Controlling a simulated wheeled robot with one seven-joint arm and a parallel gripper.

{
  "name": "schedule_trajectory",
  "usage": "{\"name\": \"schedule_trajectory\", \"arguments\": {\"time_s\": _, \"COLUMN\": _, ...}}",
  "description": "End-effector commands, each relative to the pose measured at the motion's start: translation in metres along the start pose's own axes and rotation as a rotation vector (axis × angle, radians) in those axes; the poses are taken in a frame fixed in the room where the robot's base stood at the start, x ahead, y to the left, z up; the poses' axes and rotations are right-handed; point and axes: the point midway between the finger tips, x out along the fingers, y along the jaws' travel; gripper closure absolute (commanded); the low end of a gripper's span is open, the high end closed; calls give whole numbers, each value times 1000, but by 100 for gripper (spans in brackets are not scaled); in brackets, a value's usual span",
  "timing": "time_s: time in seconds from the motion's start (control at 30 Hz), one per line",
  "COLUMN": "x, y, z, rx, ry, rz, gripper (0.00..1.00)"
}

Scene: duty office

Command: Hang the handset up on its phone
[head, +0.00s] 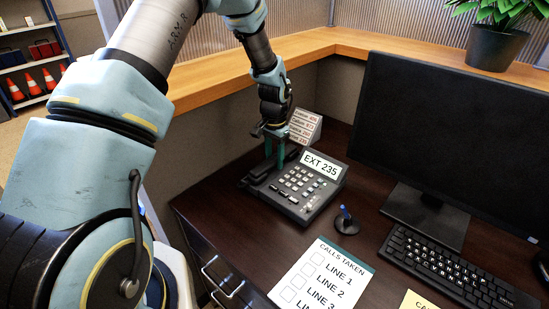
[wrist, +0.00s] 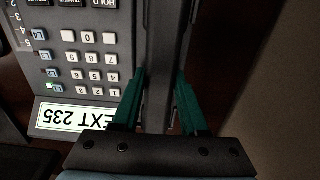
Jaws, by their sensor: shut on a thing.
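The dark grey desk phone (head: 306,196) sits on the desk, with a keypad and a sign reading EXT 235. My gripper (head: 275,156) points down at the phone's left side, its green fingers on either side of the dark handset (head: 259,171). In the wrist view the fingers (wrist: 161,78) straddle the handset (wrist: 164,45), a long dark bar running beside the phone's keypad (wrist: 88,62). The handset lies along the phone's cradle side, roughly parallel to the body. I cannot tell whether it rests fully in the cradle; its underside is hidden.
A small card holder (head: 305,126) stands behind the phone. A monitor (head: 460,135) and keyboard (head: 455,265) are to the right. A wooden ledge (head: 310,45) borders the back.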

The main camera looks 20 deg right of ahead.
Motion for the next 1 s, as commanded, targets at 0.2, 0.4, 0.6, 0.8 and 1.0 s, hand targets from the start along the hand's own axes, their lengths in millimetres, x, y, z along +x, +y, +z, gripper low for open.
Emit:
{"name": "schedule_trajectory", "arguments": {"time_s": 0.2, "x": 0, "y": 0, "z": 0, "rx": 0, "ry": 1, "rz": 0, "gripper": 100}}
{"name": "schedule_trajectory", "arguments": {"time_s": 0.4, "x": 0, "y": 0, "z": 0, "rx": 0, "ry": 0, "rz": 0, "gripper": 46}}
{"name": "schedule_trajectory", "arguments": {"time_s": 0.6, "x": 0, "y": 0, "z": 0, "rx": 0, "ry": 0, "rz": 0, "gripper": 23}}
{"name": "schedule_trajectory", "arguments": {"time_s": 0.8, "x": 0, "y": 0, "z": 0, "rx": 0, "ry": 0, "rz": 0, "gripper": 22}}
{"name": "schedule_trajectory", "arguments": {"time_s": 1.0, "x": -4, "y": 0, "z": 0, "rx": 0, "ry": 0, "rz": 0, "gripper": 22}}
